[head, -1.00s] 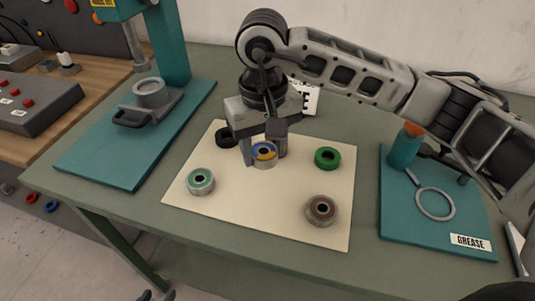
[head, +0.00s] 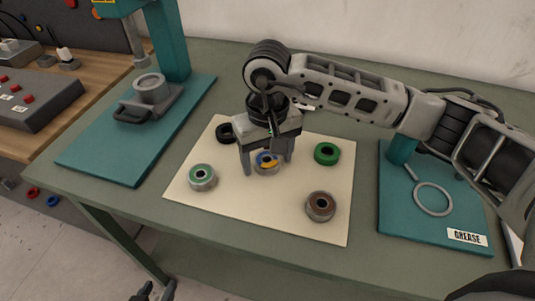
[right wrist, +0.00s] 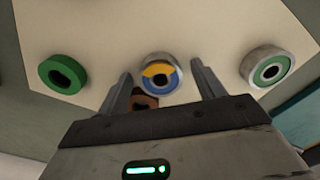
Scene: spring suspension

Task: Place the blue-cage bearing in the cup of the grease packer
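The blue-cage bearing (head: 266,168), a metal ring with a blue face and a yellow-orange arc, lies on the cream mat. My right gripper (head: 267,163) is open above it, one finger on either side. In the right wrist view, the bearing (right wrist: 162,74) shows between the open fingers (right wrist: 162,80), with a gap on each side. My left gripper (head: 155,290) is dark, at the bottom edge, fingers apart.
The cream mat (head: 235,205) also holds green-faced (head: 202,177), brown (head: 320,206), green (head: 327,153) and black (head: 226,133) rings. A teal press (head: 110,155) stands left. My right arm covers part of the packer. The table front is clear.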

